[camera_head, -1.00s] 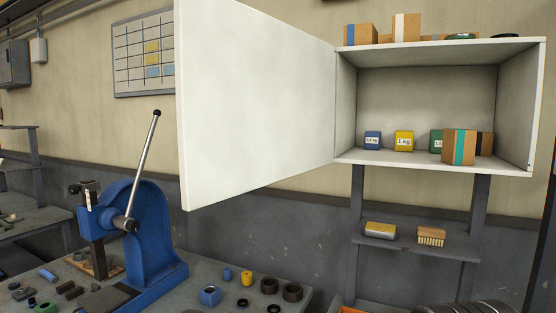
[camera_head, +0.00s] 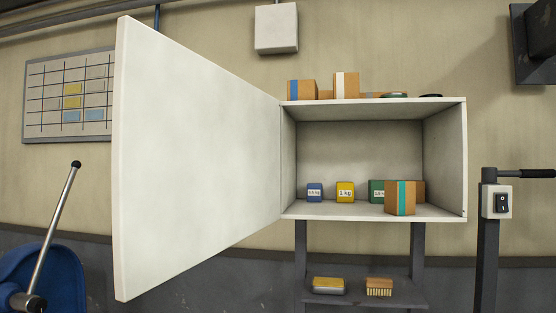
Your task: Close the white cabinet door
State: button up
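The white cabinet door (camera_head: 195,165) stands wide open in the head view. It is hinged on the left side of the white cabinet (camera_head: 375,211) and swings out toward me and to the left. The cabinet's inside is in plain sight, with blue, yellow and green weight blocks and cardboard boxes on its floor. The teal-striped box (camera_head: 400,198) stands close to the cabinet's front edge. No handle shows on the door face that I see. My gripper is not in view.
A blue arbor press (camera_head: 60,280) with a long lever (camera_head: 52,235) stands at lower left. A post with a switch box (camera_head: 497,202) and black handle stands right of the cabinet. Cartons (camera_head: 346,86) sit on the cabinet top. A brush (camera_head: 379,287) lies on the shelf below.

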aim_at(196, 151)
jog(key=j+z, duration=0.25)
jog(key=k+j+z, duration=0.2)
jog(key=j, duration=0.15)
jog(key=k+j, duration=0.1)
jog(key=j, duration=0.25)
jog(key=k+j+z, duration=0.15)
jog(key=j, duration=0.25)
jog(key=k+j, duration=0.15)
jog(key=j, duration=0.2)
jog(key=k+j+z, duration=0.1)
jog(key=j, duration=0.25)
